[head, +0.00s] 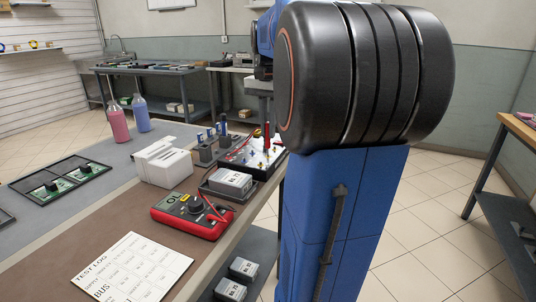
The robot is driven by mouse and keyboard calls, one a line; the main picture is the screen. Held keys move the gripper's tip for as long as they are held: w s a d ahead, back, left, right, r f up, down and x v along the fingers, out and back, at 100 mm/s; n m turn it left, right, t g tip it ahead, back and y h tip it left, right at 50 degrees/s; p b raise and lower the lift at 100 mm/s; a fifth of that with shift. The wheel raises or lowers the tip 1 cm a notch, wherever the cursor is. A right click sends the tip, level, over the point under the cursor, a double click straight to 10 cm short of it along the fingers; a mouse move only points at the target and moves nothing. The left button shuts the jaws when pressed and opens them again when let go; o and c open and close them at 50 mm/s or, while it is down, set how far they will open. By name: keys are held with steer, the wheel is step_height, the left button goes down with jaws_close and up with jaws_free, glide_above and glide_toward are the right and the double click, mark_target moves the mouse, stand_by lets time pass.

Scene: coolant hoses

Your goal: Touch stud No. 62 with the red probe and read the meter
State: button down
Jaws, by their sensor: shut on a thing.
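My gripper (262,108) shows small and partly hidden beside my arm. It points down and is shut on the red probe (267,132), which stands roughly upright over a dark board with a pale top (250,158) carrying several small coloured studs. The stud numbers are too small to read, so I cannot pick out No. 62. I cannot tell whether the probe tip touches a stud. The red meter (190,216) lies on the near part of the bench, with a dark dial and a small greenish display.
A grey labelled block (230,181) sits between meter and board. A white slotted block (163,164), pink bottle (118,124), blue bottle (141,114) and green circuit boards (62,182) stand left. A test log sheet (132,268) lies in front. My arm hides the right side.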

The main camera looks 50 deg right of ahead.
steer(key=shift+r, duration=3.5)
